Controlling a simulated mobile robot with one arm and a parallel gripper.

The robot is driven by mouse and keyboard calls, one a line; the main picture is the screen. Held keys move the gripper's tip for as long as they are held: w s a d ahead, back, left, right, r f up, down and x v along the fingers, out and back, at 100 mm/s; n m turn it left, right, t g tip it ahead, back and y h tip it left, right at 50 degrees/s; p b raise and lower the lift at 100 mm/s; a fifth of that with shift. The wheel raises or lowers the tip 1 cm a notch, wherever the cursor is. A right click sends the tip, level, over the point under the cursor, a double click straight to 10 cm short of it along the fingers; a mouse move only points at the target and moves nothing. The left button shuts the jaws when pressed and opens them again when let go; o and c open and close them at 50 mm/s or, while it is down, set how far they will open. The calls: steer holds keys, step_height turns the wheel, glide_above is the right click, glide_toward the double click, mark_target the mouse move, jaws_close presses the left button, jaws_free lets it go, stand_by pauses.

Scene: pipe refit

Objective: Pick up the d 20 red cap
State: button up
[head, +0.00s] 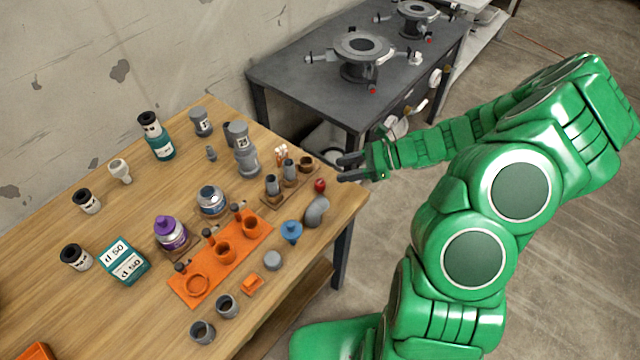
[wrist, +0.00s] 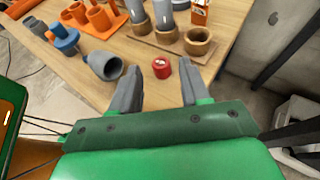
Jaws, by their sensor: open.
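The red cap (head: 320,185) stands on the wooden table near its right edge. In the wrist view the red cap (wrist: 161,68) shows ahead of my gripper, between the lines of its two fingers and apart from both. My gripper (head: 347,168) is open and empty, just off the table's right edge and to the right of the cap. In the wrist view the fingers of my gripper (wrist: 158,92) point towards the cap. The size mark on the cap is too small to read.
A grey elbow pipe (head: 316,211) lies close beside the cap. A wooden holder (head: 290,187) with grey fittings and a brown ring stands behind it. An orange tray (head: 213,272) and a blue fitting (head: 291,231) are further left. A dark metal table (head: 290,75) stands beyond.

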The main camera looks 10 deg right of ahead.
mark_target(322, 182)
step_height(322, 182, down, 3)
steer(key=shift+a+r, duration=0.1)
steer(key=shift+a, duration=0.15)
steer(key=shift+x, duration=3.75)
steer(key=shift+s, duration=0.1)
steer(key=c, duration=0.7)
